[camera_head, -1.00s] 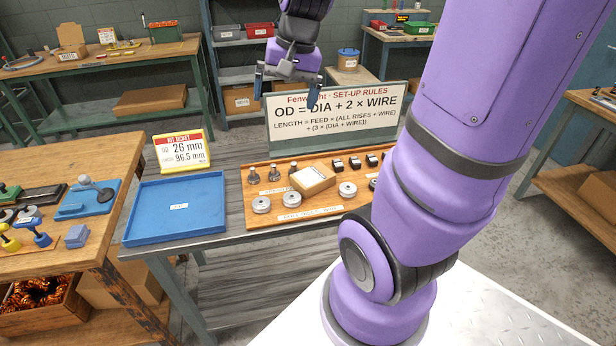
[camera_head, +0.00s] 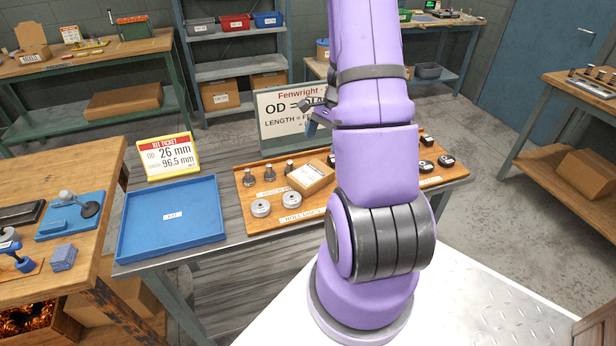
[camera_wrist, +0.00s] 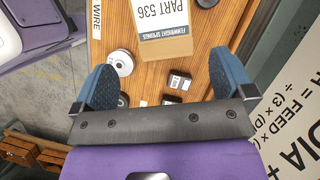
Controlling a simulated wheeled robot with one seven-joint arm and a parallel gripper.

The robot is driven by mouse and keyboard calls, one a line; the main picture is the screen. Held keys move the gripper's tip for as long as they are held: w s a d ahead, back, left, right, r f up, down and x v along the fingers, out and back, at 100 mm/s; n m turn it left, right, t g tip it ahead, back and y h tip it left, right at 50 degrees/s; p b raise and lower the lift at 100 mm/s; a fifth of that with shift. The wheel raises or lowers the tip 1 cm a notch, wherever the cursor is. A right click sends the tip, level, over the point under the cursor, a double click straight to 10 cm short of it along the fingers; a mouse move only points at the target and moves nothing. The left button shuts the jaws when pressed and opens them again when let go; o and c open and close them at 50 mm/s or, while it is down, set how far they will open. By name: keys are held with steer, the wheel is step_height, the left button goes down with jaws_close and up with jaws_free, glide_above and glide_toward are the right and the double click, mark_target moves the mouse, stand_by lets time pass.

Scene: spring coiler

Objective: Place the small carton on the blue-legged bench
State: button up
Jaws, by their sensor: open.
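The small carton (camera_head: 311,177) is light brown with a white label. It lies on the wooden board (camera_head: 255,220) on the grey table, among metal parts. In the wrist view the carton (camera_wrist: 184,49) shows its "PART 536" label at the top, ahead of and between my fingers. My gripper (camera_wrist: 163,80) is open and empty, with blue fingertips spread apart. In the head view my arm hides most of it, with a blue finger showing by the rules sign. A bench with blue-looking legs (camera_head: 440,24) stands at the back right; its legs are partly hidden.
A blue tray (camera_head: 172,216) and a kit ticket (camera_head: 168,156) are left of the board. The rules sign (camera_head: 280,117) stands behind it. Metal rollers (camera_head: 293,200) and dark blocks (camera_head: 445,160) lie near the carton. Another bench (camera_head: 548,128) is at right.

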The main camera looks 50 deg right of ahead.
mark_target(311, 173)
steer(key=x, duration=1)
steer(key=shift+w+a+f, duration=0.15)
steer(key=shift+w+f, duration=0.05)
steer(key=shift+f, duration=0.15)
steer(key=c, duration=0.9)
steer(key=shift+r, duration=0.15)
